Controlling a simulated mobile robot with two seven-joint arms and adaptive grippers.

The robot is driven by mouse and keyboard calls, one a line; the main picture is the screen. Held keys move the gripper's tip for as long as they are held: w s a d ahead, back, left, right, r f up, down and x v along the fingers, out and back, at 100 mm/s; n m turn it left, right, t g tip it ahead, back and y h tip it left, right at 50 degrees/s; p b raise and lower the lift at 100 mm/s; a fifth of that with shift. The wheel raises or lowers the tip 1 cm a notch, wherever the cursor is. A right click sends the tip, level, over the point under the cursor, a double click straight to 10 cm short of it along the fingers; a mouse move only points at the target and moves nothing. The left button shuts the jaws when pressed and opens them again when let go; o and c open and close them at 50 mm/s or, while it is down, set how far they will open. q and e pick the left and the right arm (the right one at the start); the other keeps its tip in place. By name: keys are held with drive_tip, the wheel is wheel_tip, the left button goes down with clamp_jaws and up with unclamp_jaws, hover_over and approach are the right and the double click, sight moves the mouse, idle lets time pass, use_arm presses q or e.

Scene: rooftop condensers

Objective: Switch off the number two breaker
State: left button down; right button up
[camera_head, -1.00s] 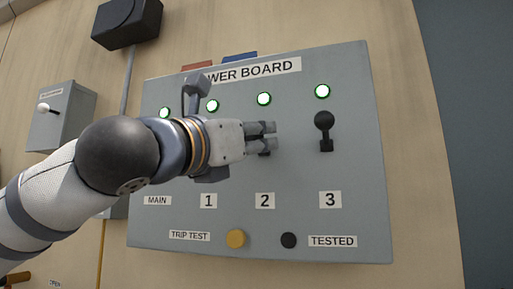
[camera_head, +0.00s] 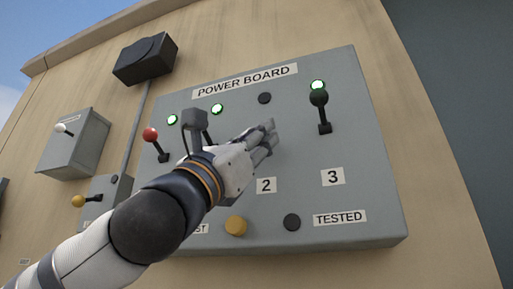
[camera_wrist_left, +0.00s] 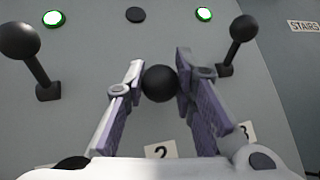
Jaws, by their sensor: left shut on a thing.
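The grey power board (camera_head: 372,190) carries a row of levers over labels. My left gripper (camera_head: 268,134) is at the number two breaker, above its "2" label (camera_head: 266,185), and covers its lever in the head view. In the left wrist view its fingers are shut on the breaker's black ball knob (camera_wrist_left: 160,84). This knob sits lower than the knobs on either side, and its stem is hidden. The lamp over number two (camera_head: 264,98) is dark. The number three lever (camera_head: 320,98) points up under a lit green lamp (camera_head: 317,85). My right gripper is not in view.
A red-knobbed lever (camera_head: 150,134) stands left of my gripper. The number one lever (camera_wrist_left: 20,42) is close on the left in the wrist view. A yellow button (camera_head: 236,226) and a dark round lamp or button (camera_head: 292,222) are below. Grey boxes (camera_head: 75,142) hang further left.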

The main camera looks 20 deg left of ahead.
use_arm(q)
drive_tip(key=shift+d, duration=0.1)
idle(0.3)
drive_tip(key=c, duration=1.3)
unclamp_jaws()
drive_tip(key=shift+f, duration=0.1)
drive_tip(key=v, duration=1.2)
